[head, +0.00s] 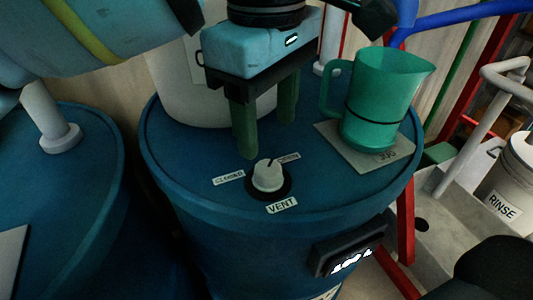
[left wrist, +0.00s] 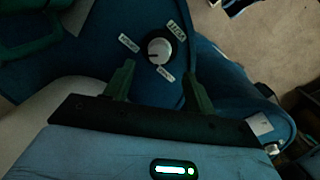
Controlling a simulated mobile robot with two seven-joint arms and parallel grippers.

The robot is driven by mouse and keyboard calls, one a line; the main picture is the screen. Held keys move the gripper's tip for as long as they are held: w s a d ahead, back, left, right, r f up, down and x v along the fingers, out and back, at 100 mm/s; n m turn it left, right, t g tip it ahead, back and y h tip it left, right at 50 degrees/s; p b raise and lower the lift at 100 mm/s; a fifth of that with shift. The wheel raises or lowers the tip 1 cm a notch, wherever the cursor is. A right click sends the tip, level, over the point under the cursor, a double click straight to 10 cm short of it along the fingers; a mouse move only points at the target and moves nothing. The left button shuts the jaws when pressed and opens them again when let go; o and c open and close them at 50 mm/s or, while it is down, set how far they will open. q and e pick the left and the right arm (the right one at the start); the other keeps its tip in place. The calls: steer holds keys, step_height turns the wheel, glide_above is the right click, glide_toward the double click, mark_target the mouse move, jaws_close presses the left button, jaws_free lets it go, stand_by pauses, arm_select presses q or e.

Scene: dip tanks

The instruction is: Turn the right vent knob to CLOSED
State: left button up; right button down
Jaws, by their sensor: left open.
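The vent knob (head: 268,176) is a pale round knob on a dark base, on top of the blue drum (head: 185,178). A CLOSED label (head: 228,177) lies to its left, an OPEN label (head: 287,157) at its upper right and a VENT label (head: 282,205) below. The knob's dark mark points up in the head view, nearer OPEN than CLOSED. My left gripper (head: 266,138) is open, its two green fingers just behind the knob and apart from it. In the left wrist view the knob (left wrist: 158,50) shows just beyond the open fingertips.
A green jug (head: 385,95) stands on a grey plate (head: 350,153) on the drum, right of my gripper. A white container (head: 175,85) is behind my gripper. Another blue drum (head: 75,190) is at left. A RINSE container (head: 505,195) stands at far right.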

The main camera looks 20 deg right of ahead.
mark_target(268, 168)
arm_select(q)
step_height(268, 168, down, 7)
steer(key=shift+w+d+f, duration=0.1)
steer(key=shift+w, duration=0.05)
arm_select(e)
steer(key=shift+w, duration=0.65)
arm_select(q)
steer(key=c, duration=1)
steer(key=shift+o, duration=0.2)
arm_select(e)
steer(key=shift+s, duration=0.15)
